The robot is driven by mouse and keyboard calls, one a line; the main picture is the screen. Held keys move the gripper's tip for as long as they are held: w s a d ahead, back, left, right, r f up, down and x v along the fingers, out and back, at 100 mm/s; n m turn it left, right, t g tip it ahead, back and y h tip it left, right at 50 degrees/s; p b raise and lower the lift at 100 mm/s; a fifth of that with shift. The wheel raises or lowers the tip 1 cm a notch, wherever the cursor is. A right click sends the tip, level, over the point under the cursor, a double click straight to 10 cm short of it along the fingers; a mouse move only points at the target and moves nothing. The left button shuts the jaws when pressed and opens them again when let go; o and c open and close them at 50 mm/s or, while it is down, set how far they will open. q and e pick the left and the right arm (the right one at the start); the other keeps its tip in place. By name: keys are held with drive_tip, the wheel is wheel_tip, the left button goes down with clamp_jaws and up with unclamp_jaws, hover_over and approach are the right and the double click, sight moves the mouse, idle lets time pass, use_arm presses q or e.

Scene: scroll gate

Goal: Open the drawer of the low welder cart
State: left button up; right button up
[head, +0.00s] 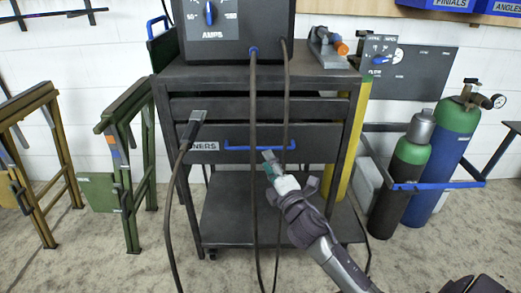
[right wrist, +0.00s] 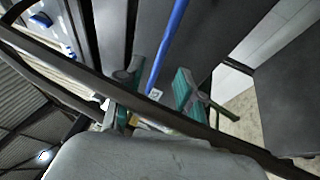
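The dark low welder cart (head: 230,203) stands in the middle of the head view, with a welder unit on top. Its lower drawer (head: 225,134) has a blue bar handle (head: 235,148) and a partly covered label; its front looks flush with the cart. My right gripper (head: 268,156) is just below and in front of the handle's right part. In the right wrist view the fingers of my right gripper (right wrist: 160,72) are spread, with the blue handle (right wrist: 168,42) running between them. I cannot tell if they touch it. My left gripper is not in view.
Dark cables (head: 253,190) hang from the welder in front of the drawer, close to my right gripper. A clamp (head: 193,128) on a cable hangs at the drawer's left. Gas cylinders (head: 408,180) stand right of the cart, a green folding stand (head: 128,165) left. Floor in front is open.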

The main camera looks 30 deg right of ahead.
sight(260, 147)
drive_tip(key=x, duration=0.6)
drive_tip(key=shift+w, duration=0.25)
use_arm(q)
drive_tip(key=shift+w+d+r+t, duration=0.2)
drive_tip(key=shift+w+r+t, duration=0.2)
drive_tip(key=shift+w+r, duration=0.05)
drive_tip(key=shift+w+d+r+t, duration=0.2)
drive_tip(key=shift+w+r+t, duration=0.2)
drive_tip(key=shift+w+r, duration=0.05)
use_arm(e)
clamp_jaws()
